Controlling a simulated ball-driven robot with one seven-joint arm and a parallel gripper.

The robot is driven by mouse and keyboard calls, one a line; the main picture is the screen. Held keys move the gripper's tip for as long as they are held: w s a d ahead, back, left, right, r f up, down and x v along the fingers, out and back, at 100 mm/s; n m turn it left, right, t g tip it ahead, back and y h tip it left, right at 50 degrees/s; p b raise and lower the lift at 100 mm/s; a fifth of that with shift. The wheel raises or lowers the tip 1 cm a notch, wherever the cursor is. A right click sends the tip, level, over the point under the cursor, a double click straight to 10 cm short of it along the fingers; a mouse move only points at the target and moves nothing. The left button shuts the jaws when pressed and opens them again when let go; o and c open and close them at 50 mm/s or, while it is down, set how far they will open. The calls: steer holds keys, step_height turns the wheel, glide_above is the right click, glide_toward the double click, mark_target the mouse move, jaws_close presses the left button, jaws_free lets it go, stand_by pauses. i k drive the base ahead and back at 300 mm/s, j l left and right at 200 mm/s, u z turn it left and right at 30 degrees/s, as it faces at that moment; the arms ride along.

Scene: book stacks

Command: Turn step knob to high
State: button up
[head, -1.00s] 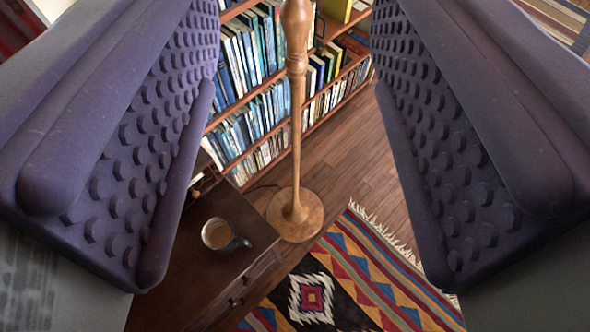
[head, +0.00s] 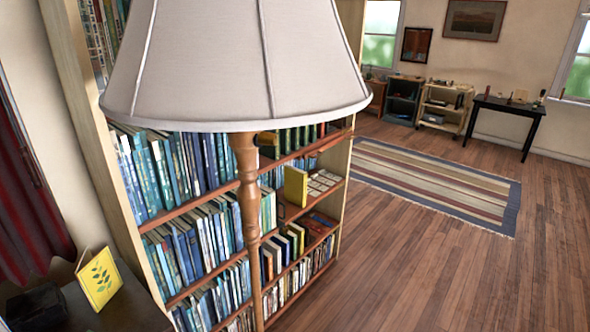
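A floor lamp stands close in front of me, with a wide pale grey shade (head: 225,75) and a turned wooden pole (head: 249,215). A small dark and brassy piece (head: 267,141) shows just right of the pole under the shade's rim. I cannot tell whether it is the step knob or something on the shelf behind. No knob marking or setting can be read. The inside of the shade and the lamp's base are out of sight. My gripper is not in view.
A tall bookcase (head: 342,190) full of books stands behind the lamp. A dark table (head: 108,305) with a yellow book (head: 99,278) is at lower left, by a red curtain (head: 30,210). Wooden floor (head: 440,270) is open at right, with a striped rug (head: 440,183).

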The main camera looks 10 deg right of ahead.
mark_target(264, 138)
steer(key=k+l, duration=0.1)
steer(key=k, duration=0.15)
steer(key=i+l, duration=0.25)
steer(key=l, duration=0.15)
steer(key=i+l, duration=0.25)
steer(key=i+l+z, duration=0.1)
steer(key=i+l, duration=0.15)
steer(key=l, duration=0.25)
steer(key=i+l, duration=0.1)
steer(key=i, duration=0.3)
steer(key=i+l, duration=0.1)
steer(key=i, duration=0.3)
steer(key=z, duration=0.05)
